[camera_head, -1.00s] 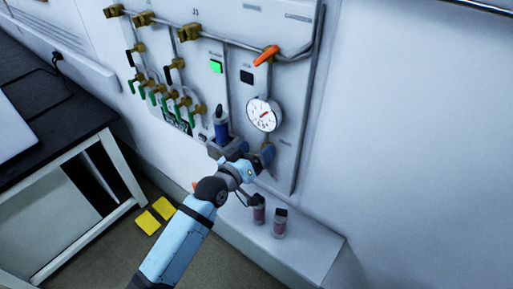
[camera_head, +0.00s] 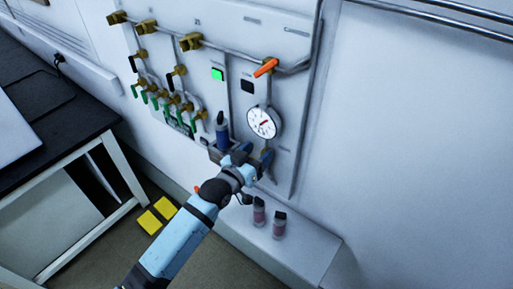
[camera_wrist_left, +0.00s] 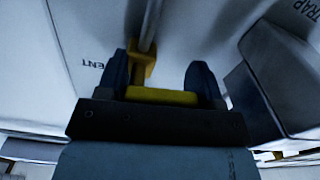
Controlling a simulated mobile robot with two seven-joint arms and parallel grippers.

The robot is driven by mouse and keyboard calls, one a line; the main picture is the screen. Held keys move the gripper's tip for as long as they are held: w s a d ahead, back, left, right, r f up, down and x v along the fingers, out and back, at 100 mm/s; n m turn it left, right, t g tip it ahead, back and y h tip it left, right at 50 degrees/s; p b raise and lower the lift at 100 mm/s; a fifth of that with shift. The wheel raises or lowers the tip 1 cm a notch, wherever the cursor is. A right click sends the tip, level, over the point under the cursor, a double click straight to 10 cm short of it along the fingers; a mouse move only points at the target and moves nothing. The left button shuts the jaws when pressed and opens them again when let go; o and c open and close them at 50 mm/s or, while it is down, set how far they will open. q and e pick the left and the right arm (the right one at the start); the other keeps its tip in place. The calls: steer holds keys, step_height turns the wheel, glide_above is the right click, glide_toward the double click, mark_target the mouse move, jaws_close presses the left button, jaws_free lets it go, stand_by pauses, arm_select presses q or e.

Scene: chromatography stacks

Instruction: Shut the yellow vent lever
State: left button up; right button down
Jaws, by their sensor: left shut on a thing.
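The yellow vent lever (camera_wrist_left: 162,96) lies crosswise between the blue fingers of my left gripper (camera_wrist_left: 158,78) in the left wrist view. A yellow valve body joins it to a grey pipe above. Part of the word VENT shows on the panel to its left. In the head view my left gripper (camera_head: 254,160) is at the lower part of the wall panel, just below the round gauge (camera_head: 263,122). The lever is mostly hidden there by the gripper. The gripper is shut on the lever. My right gripper is not in view.
An orange lever (camera_head: 266,67) sits above the gauge. A dark-topped bench (camera_head: 70,140) is at left.

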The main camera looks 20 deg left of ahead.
arm_select(q)
steer(key=shift+r+m+p, duration=0.2)
steer(key=shift+m+p, duration=0.1)
steer(key=shift+m, duration=0.4)
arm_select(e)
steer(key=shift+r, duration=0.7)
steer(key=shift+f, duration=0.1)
arm_select(q)
steer(key=o, duration=0.9)
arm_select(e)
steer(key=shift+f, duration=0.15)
arm_select(q)
steer(key=b+v, duration=0.2)
steer(key=v, duration=1.1)
steer(key=shift+s+a, duration=0.1)
steer(key=shift+s, duration=0.3)
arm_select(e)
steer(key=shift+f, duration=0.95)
